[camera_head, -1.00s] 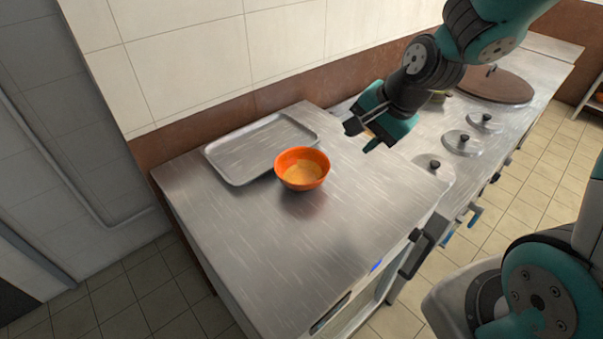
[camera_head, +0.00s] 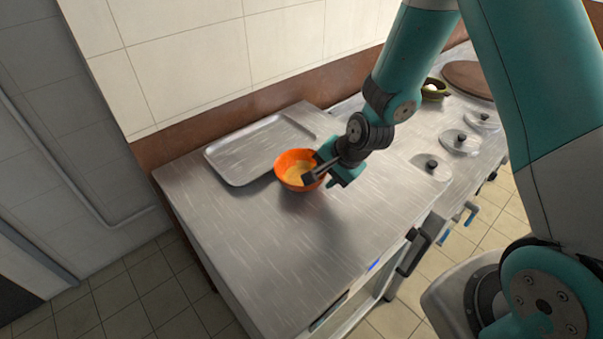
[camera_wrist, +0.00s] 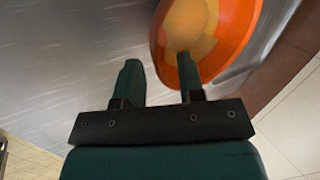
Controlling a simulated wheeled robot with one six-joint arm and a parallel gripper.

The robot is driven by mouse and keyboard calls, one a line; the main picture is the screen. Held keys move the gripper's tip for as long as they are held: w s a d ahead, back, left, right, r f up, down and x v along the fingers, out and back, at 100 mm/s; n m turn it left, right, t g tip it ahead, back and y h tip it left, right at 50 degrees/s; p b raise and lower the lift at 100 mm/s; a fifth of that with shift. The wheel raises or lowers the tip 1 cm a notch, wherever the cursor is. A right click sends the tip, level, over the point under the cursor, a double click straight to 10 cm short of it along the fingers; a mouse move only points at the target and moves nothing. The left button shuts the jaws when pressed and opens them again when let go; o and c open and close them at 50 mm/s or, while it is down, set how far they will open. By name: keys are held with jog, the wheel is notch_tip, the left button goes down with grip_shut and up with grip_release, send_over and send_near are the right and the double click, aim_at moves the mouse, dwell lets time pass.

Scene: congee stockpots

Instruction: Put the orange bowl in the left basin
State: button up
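The orange bowl (camera_head: 285,178) stands on the metal counter, with yellowish contents. My gripper (camera_head: 320,173) is at the bowl's right side, and its fingers overlap the rim in the head view. In the wrist view, the bowl (camera_wrist: 243,35) fills the upper middle and right. There my gripper (camera_wrist: 158,70) shows its two fingers apart, the right one over the bowl and the left one outside it, with the near rim between them. Whether a finger touches the bowl I cannot tell.
A shallow metal tray (camera_head: 240,170) lies behind and left of the bowl, close to it. Several lids with black knobs, including one lid (camera_head: 432,166), lie to the right. A dark green bowl (camera_head: 433,92) is farther back. The front counter is clear.

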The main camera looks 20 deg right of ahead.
jog(key=shift+x, duration=1.2)
grip_shut()
